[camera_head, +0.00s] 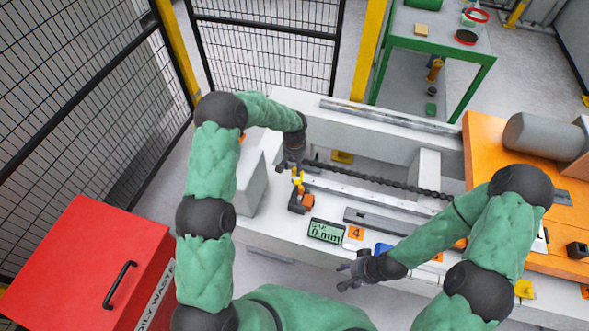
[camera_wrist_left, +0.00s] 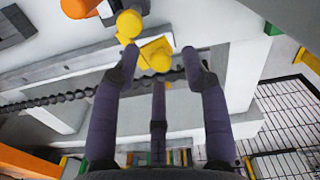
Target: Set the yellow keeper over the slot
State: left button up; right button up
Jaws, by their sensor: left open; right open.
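The yellow keeper (camera_head: 298,178), with rounded knobs, is at the left end of the white gantry bed, beside a black and orange block (camera_head: 303,200). The left wrist view shows a yellow knobbed piece (camera_wrist_left: 130,23), with yellow plate behind its lower knob. My left gripper (camera_head: 292,162) is open just above and behind the keeper. In the wrist view its fingers (camera_wrist_left: 160,68) are spread and empty near the lower knob; I cannot tell whether they touch. My right gripper (camera_head: 354,272) is open and empty at the bed's front edge. I cannot pick out the slot clearly.
A dark twisted bar (camera_head: 385,180) runs along the bed's channel. A gauge display (camera_head: 326,231) reading 0 mm lies at the front. A red waste bin (camera_head: 85,262) stands left, an orange table (camera_head: 485,150) right. A mesh fence (camera_head: 268,45) and green bench (camera_head: 435,47) stand behind.

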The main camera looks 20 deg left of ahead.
pick_arm(q)
jog(key=shift+f, duration=0.55)
grip_shut()
